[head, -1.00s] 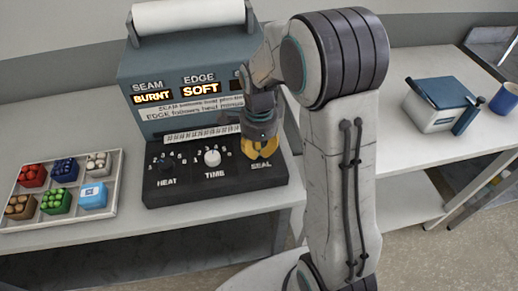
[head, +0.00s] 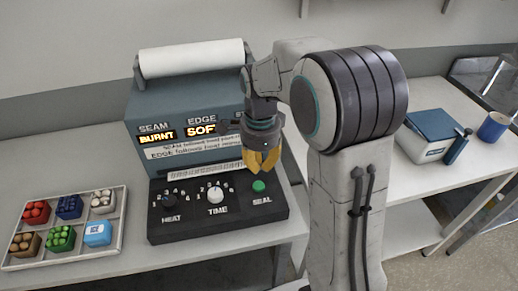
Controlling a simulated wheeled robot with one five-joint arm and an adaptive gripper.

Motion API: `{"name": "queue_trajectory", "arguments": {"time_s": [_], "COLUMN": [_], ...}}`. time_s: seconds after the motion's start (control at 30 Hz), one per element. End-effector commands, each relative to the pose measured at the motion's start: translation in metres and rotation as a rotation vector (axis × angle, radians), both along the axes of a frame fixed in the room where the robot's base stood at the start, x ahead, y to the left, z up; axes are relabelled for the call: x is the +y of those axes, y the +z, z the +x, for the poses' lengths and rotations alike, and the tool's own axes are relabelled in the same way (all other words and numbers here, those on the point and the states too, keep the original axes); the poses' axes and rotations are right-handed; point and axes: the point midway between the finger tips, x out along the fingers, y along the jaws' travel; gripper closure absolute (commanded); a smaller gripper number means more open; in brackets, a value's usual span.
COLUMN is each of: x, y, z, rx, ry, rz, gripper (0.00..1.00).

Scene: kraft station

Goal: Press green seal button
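The green seal button (head: 259,186) is on the right of the black control panel (head: 190,229), above the SEAL label. My gripper (head: 262,170) has yellow fingers pointing down, just above and behind the button in the picture, with a small gap seen between them. The fingertips look close together and nothing shows between them, but I cannot tell if they are fully shut. The blue-grey sealing machine (head: 140,110) shows SEAM BURNT and EDGE, whose last letters my arm hides. The HEAT knob (head: 168,201) and white TIME knob (head: 215,195) are left of the button.
A tray (head: 121,222) with several coloured items lies on the table left of the machine. A white roll (head: 190,58) sits on top of the machine. A blue-lidded box (head: 430,135) and a blue mug (head: 493,127) stand on the right table.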

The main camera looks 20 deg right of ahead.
Motion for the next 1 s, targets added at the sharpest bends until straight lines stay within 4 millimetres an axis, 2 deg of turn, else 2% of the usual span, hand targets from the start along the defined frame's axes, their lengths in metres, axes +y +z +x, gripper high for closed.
{"name": "queue_trajectory", "arguments": {"time_s": [0.2,0.4,1.0], "x": [0.0,0.0,0.0], "y": [0.03,0.042,0.045], "z": [0.001,0.001,0.0], "rx": [-0.003,-0.002,-0.001], "ry": [0.0,0.0,0.0], "rz": [0.0,0.0,0.0], "gripper": [1.0,1.0,1.0]}}
